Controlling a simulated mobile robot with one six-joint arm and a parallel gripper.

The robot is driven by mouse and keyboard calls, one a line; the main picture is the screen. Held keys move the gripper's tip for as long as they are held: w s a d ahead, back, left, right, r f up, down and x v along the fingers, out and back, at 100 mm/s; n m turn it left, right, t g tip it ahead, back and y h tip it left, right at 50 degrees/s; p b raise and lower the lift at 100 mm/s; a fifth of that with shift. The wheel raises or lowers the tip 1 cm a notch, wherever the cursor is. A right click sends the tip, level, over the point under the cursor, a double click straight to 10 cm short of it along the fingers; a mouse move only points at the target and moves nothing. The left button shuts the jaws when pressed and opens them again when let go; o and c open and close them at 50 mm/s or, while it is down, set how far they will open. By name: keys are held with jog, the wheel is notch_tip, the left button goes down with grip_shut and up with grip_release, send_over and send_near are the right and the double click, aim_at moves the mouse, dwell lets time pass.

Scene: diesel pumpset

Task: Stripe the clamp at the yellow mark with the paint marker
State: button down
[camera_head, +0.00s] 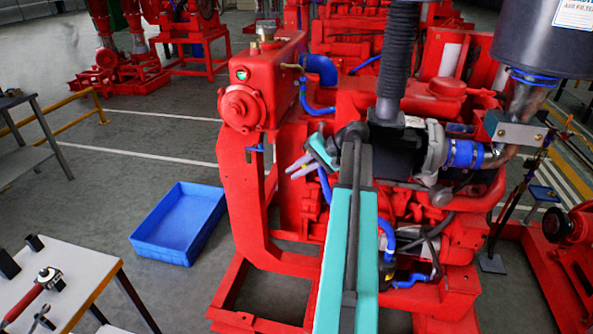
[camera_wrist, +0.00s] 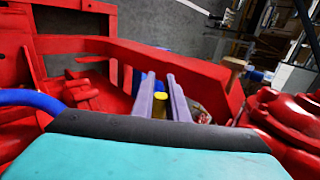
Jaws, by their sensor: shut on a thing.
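My gripper (camera_head: 290,169) shows in the head view in front of the red engine, left of its middle, with its grey fingers pointing left. In the wrist view my gripper (camera_wrist: 161,80) has a small upright thing with a round yellow end between its fingers. I take it for the paint marker (camera_wrist: 160,96); most of its body is hidden. In the head view I cannot make out the marker. A blue hose coupling (camera_head: 464,153) with metal bands sits right of the engine's middle. I cannot tell which clamp is the task's one, and I see no yellow mark on any.
A blue crate (camera_head: 142,243) stands on the floor at left. A small table (camera_head: 92,262) at the lower left bears a red-handled wrench (camera_head: 26,303). A black ribbed pipe (camera_head: 393,65) rises above my arm. Red frame parts lie close around my gripper.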

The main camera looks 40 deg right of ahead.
jog(key=shift+s+a+p, duration=0.15)
jog(key=shift+s+a, duration=0.5)
jog(key=shift+a, duration=0.35)
jog(key=shift+s+a+p, duration=0.15)
jog(key=shift+s+a, duration=0.45)
jog(key=shift+a, duration=0.35)
